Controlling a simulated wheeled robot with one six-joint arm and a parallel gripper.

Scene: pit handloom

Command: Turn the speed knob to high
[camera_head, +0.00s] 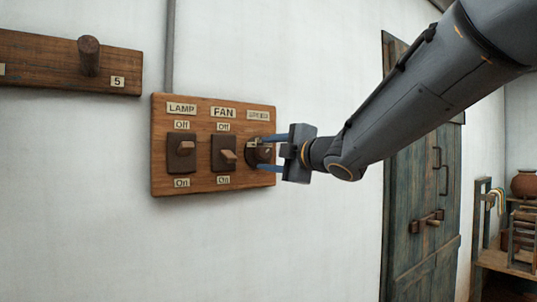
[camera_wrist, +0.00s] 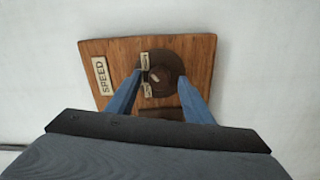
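The speed knob (camera_wrist: 163,78) is a dark round knob on the wooden switch board (camera_wrist: 202,58), next to a plate reading SPEED (camera_wrist: 102,76). It bears a small pale mark, and two small tags stand beside it, too small to read. My gripper (camera_wrist: 160,80) has its two blue fingers on either side of the knob, with a gap visible between them. I cannot tell whether the fingertips touch the knob. In the head view, my gripper (camera_head: 261,153) reaches in from the right and partly hides the speed knob (camera_head: 253,157) at the board's right end.
The LAMP switch (camera_head: 181,152) and FAN switch (camera_head: 227,155) sit left of the knob on the board. A peg rail (camera_head: 50,62) is at upper left. A wooden door (camera_head: 425,200) and a shelf (camera_head: 505,262) with a pot (camera_head: 524,184) are at right.

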